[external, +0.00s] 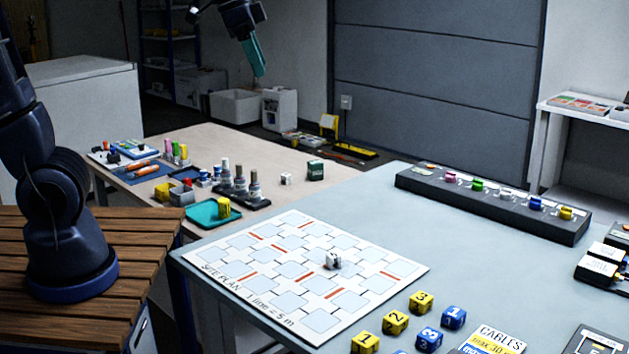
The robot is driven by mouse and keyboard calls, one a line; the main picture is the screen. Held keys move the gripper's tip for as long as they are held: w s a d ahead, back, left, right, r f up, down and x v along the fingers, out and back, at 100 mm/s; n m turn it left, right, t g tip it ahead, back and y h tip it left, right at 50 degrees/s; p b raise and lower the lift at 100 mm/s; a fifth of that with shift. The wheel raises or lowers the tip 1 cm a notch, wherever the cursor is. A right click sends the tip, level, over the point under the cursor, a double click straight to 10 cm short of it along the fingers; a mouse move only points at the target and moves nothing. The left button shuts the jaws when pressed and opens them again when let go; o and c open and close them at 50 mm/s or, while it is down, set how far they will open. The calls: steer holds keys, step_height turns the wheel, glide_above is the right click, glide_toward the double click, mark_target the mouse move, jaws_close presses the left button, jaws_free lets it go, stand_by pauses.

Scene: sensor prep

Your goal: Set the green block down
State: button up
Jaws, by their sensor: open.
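A small dark green block (315,171), with light marks on one face, sits on the beige table (285,160) near its right side. A small white block (286,179) stands to its left. My gripper (259,72), with teal fingers, hangs high at the top of the external view, above and left of the green block in the picture. The gripper is open, and I see nothing held between its fingers. The fingers overlap from this side, so the gap between them is hard to see.
A teal tray (196,219) holds a yellow piece. A dark rack (256,202) of grey-topped pieces stands beside it. On the grey table (480,265) are a site plan sheet (215,263), yellow and blue numbered cubes (396,322), and a long black holder (480,207) with coloured pieces.

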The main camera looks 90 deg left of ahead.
steer(key=s+d+f, duration=0.2)
steer(key=s+d, duration=0.2)
steer(key=s, duration=0.4)
steer(key=s+d+f, duration=0.2)
steer(key=s+d, duration=0.3)
steer(key=s, duration=0.3)
steer(key=shift+s+f+m+t+h, duration=0.2)
steer(key=shift+f+m+t+h, duration=0.2)
steer(key=shift+d, duration=0.1)
